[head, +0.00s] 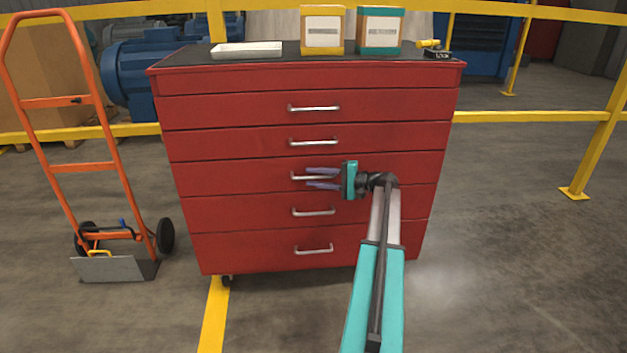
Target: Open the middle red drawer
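All drawer fronts look flush and closed. The middle red drawer (235,176) has its handle (299,177) partly hidden by my gripper. My gripper (308,177) is in front of the right part of this handle, pointing left in the picture. Its two dark fingers are apart, one at the handle's upper side and one at its lower side. I cannot tell whether they touch the handle.
An orange hand truck (71,103) stands left of the cabinet. A white tray (247,50), a yellow box (322,30) and a teal box (380,30) sit on the cabinet top. Yellow railings (540,116) run behind. The floor in front is clear.

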